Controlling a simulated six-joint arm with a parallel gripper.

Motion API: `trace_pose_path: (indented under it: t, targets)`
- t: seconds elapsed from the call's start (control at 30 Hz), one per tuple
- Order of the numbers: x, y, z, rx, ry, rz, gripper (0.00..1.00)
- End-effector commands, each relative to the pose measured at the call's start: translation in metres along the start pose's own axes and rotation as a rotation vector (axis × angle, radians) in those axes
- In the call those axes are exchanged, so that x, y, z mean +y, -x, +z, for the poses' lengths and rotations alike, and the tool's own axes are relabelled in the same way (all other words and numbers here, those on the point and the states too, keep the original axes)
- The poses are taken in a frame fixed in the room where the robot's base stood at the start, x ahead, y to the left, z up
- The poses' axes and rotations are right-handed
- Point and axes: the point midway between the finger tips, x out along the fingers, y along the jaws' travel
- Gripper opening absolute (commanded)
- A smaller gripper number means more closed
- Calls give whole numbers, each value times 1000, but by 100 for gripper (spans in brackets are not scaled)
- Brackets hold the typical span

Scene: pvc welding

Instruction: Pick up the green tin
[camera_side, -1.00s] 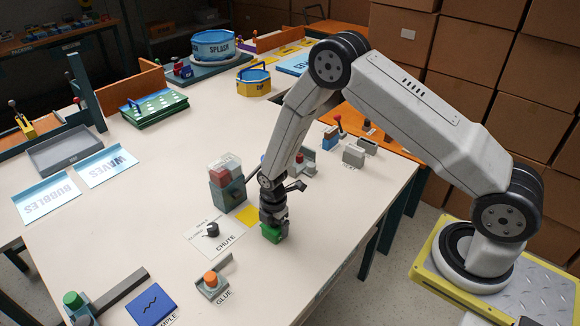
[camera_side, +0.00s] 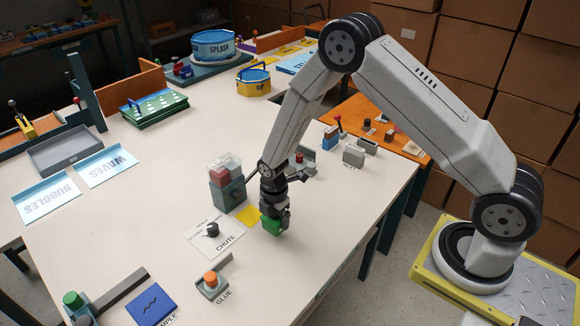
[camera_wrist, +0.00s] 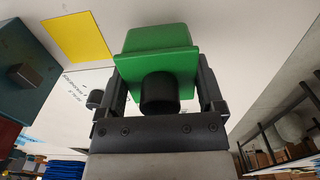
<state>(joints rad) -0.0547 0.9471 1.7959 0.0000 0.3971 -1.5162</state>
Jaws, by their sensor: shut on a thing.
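The green tin (camera_side: 270,225) is a small green box held between the fingers of my gripper (camera_side: 273,212). In the side view it hangs just above the white table, right of the yellow square. In the wrist view the green tin (camera_wrist: 157,50) fills the space between the two fingers of my gripper (camera_wrist: 160,82), and a black round part shows in front of it. The fingers press on its left and right sides.
A teal dispenser (camera_side: 228,195) with red blocks on top stands left of my gripper. The yellow square (camera_side: 249,215) and the chute card (camera_side: 216,233) lie beside it. The glue button (camera_side: 211,284) is nearer the front. Grey and blue stations stand behind, at right.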

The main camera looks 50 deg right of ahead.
Motion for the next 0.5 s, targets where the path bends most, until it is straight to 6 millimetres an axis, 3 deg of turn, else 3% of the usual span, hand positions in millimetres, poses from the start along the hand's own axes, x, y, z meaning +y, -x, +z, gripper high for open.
trace_pose_path:
  t: [0.5]
  targets:
    - [-57,60,2,0,0,-1,28]
